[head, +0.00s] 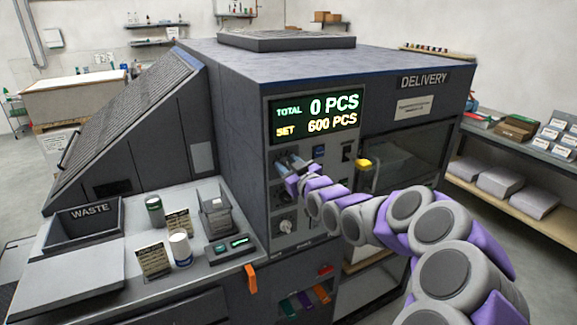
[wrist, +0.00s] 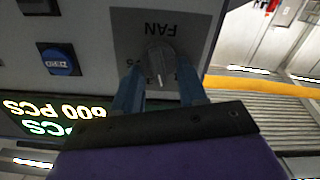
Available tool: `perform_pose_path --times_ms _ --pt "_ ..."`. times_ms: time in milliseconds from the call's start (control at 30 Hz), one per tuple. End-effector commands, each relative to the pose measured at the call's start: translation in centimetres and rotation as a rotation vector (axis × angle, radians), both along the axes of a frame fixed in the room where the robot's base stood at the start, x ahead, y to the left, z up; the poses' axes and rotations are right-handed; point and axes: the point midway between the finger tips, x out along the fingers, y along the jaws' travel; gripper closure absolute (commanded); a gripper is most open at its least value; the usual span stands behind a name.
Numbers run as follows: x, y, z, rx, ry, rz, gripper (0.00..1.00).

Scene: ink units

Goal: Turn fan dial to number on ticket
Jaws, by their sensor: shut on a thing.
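In the head view my gripper (head: 291,165) is at the machine's control panel and hides the dial. Two small printed cards, one at the back (head: 178,222) and one in front (head: 153,260), stand on the left counter. Their text is too small to read, and I cannot tell which is the ticket.
A display (head: 317,115) above the dial reads TOTAL 0 PCS, SET 600 PCS. A blue button (head: 319,153), a yellow knob (head: 364,163) and a lower dial (head: 286,226) are near my gripper. The waste bin (head: 82,219) and a white jar (head: 180,250) are on the counter.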

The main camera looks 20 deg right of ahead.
Motion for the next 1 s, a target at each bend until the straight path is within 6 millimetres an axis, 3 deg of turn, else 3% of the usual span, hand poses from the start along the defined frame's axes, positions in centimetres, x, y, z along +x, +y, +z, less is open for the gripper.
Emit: perform_pose_path --times_ms 267,1000 --pt "0.00 -0.09 0.37 0.046 -0.002 -0.001 0.89" --pt "0.00 -0.78 0.61 0.473 0.006 -0.003 0.89"
